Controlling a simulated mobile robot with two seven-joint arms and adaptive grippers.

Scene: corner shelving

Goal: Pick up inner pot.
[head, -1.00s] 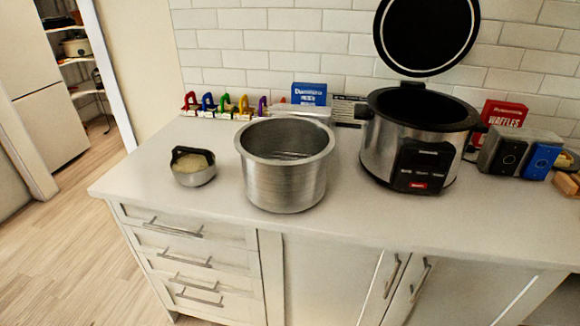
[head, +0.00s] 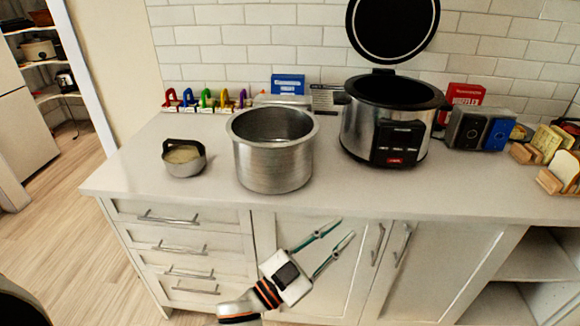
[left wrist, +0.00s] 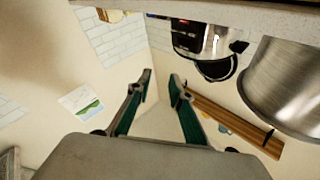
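The inner pot (head: 272,163), a wide steel pot with a flared rim, stands upright on the counter and looks empty. It also shows upside down at the right of the left wrist view (left wrist: 292,82). My left gripper (head: 346,229) is in front of the cabinet doors, below the counter top in the picture and to the lower right of the pot. Its two fingers are apart with nothing between them, also in the left wrist view (left wrist: 160,76). It does not touch the pot. My right gripper is not in view.
A cooker (head: 358,135) with its lid up stands right of the pot. A small bowl (head: 184,160) with a dark handle stands to the left. Colored clips (head: 206,99) and a blue box (head: 288,84) are behind. The counter (head: 215,195) is bare in front of the pot.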

